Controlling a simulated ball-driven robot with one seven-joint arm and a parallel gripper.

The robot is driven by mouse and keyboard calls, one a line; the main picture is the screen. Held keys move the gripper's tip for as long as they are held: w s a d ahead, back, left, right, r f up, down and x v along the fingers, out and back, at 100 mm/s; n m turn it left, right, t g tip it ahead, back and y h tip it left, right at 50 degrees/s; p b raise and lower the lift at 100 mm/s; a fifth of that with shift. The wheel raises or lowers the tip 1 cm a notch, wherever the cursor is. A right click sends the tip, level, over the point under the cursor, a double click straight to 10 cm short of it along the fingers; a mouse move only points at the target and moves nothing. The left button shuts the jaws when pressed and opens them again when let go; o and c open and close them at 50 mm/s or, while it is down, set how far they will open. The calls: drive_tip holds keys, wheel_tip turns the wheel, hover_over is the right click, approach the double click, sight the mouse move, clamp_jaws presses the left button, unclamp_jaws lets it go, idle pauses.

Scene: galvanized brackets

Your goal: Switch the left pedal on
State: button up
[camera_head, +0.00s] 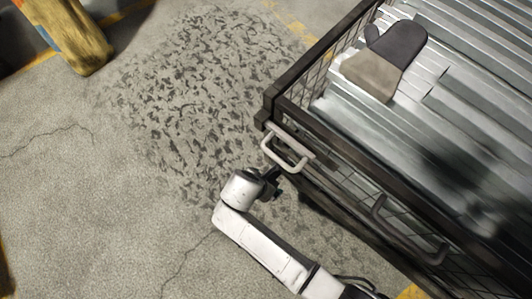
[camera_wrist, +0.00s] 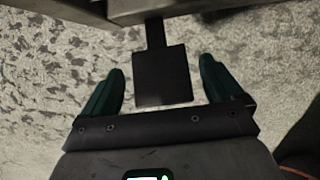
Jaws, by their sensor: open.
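A dark square pedal plate (camera_wrist: 162,76) on a short stem shows in the wrist view. Its stem runs up to a metal bar of the cart. My gripper (camera_wrist: 162,64) is open, with one green finger on each side of the plate and a gap on both sides. I cannot tell the height between fingers and plate. In the head view my gripper (camera_head: 270,181) is at the near left corner of the wire-sided cart (camera_head: 330,152), below its light handle. The pedal is hidden there. Only one pedal is visible.
The cart holds long galvanized metal pieces (camera_head: 465,75), with a grey and tan glove (camera_head: 385,65) on top. Two handles, one light (camera_head: 284,155) and one dark (camera_head: 400,232), stick out from its near side. A yellowish wrapped object (camera_head: 68,35) stands upper left. The floor (camera_head: 100,180) at left is clear.

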drive_tip(key=shift+d+f, duration=0.1)
drive_tip(key=shift+f, duration=0.2)
drive_tip(key=shift+c, duration=0.3)
drive_tip(key=c, duration=1.4)
